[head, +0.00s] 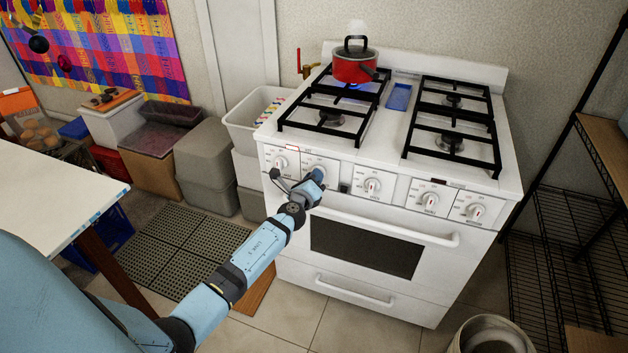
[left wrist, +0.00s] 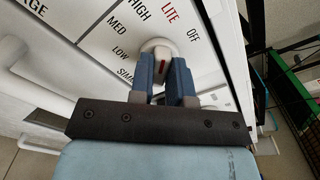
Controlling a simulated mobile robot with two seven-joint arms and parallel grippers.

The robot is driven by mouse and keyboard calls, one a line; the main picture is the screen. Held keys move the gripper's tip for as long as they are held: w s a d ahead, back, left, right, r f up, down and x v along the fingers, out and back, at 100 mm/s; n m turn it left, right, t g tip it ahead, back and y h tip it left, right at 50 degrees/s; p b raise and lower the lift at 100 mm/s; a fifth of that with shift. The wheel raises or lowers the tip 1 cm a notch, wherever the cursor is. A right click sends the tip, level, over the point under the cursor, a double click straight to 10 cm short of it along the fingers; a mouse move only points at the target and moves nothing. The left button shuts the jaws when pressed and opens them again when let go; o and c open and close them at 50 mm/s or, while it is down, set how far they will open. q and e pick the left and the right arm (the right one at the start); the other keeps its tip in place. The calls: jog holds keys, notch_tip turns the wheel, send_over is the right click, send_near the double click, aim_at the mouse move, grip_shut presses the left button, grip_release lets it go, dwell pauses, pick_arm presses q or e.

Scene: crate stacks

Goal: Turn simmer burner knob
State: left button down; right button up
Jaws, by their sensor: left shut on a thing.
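A white stove (head: 360,212) has a row of several white knobs on its sloped front panel. My left gripper (head: 318,177) is at the second knob from the left. In the left wrist view, the blue fingers of my left gripper (left wrist: 168,72) are shut on this white knob (left wrist: 158,46), which has a red mark. The printed dial (left wrist: 100,45) around it reads OFF, LITE, HIGH, MED, LOW and SIM, the last word partly hidden by the gripper. I cannot tell exactly which word the knob points to. My right gripper is not in view.
A red pot (head: 352,70) stands on the back left burner, with a blue flame under it. The oven handle (head: 385,220) juts out below the knobs. A white table (head: 50,205) is at the left, a wire shelf (head: 545,240) at the right, and a round bin (head: 490,335) in front.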

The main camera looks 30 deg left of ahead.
pick_arm(q)
jog(key=shift+f+n+b, duration=0.15)
jog(key=shift+n+b, duration=0.9)
jog(key=shift+n, duration=1.25)
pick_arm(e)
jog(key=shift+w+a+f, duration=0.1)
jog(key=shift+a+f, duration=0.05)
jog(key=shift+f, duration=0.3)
pick_arm(q)
jog(key=c, duration=1.1)
grip_release()
jog(key=shift+s, duration=0.15)
